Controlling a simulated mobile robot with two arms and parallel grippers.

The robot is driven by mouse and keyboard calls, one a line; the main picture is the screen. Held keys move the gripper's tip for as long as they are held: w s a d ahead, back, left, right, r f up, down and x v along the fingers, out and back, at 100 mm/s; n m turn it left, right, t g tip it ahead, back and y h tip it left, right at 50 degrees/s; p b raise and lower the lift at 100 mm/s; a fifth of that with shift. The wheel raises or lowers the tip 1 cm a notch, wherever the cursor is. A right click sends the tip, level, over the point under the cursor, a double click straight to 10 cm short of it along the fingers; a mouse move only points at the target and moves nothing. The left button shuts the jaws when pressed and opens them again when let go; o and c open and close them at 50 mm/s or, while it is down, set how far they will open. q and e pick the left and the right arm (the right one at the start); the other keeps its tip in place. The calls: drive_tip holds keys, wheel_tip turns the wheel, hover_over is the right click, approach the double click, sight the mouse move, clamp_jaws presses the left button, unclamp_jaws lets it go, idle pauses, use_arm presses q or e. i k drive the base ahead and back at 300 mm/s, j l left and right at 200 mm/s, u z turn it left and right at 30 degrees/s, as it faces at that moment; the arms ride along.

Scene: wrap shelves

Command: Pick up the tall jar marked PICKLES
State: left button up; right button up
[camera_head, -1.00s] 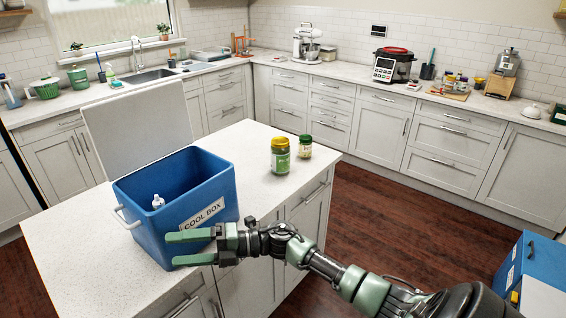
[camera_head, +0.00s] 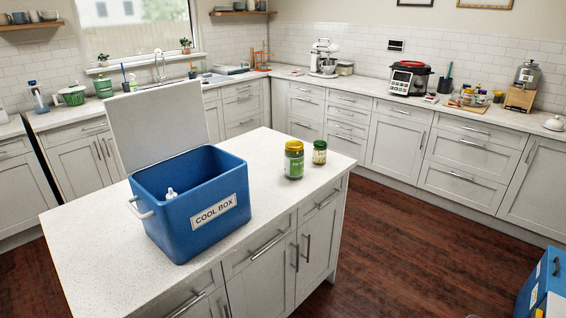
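Two jars stand upright side by side on the white island top. The taller, wider one (camera_head: 294,161) has a yellow lid and a green label; its lettering is too small to read surely. The shorter jar (camera_head: 319,153) stands just to its right and slightly behind, with a green lid and a pale label. A small gap seems to lie between them. Neither of my grippers shows in the head view, so I cannot see whether they are open or shut.
An open blue cool box (camera_head: 205,213) stands on the island (camera_head: 104,268), left of the jars, with a white bottle (camera_head: 171,193) inside. The island top in front of the jars is clear. Another blue box (camera_head: 541,275) is at the lower right. Counters line the walls.

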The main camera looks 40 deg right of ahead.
sight(295, 151)
drive_tip(key=i+j+z, duration=0.2)
drive_tip(key=i+z, duration=0.25)
drive_tip(key=i+j+z, duration=0.4)
drive_tip(key=z, duration=0.9)
drive_tip(key=i+l, duration=0.3)
drive_tip(key=l, duration=0.15)
drive_tip(key=k+l+z, duration=0.05)
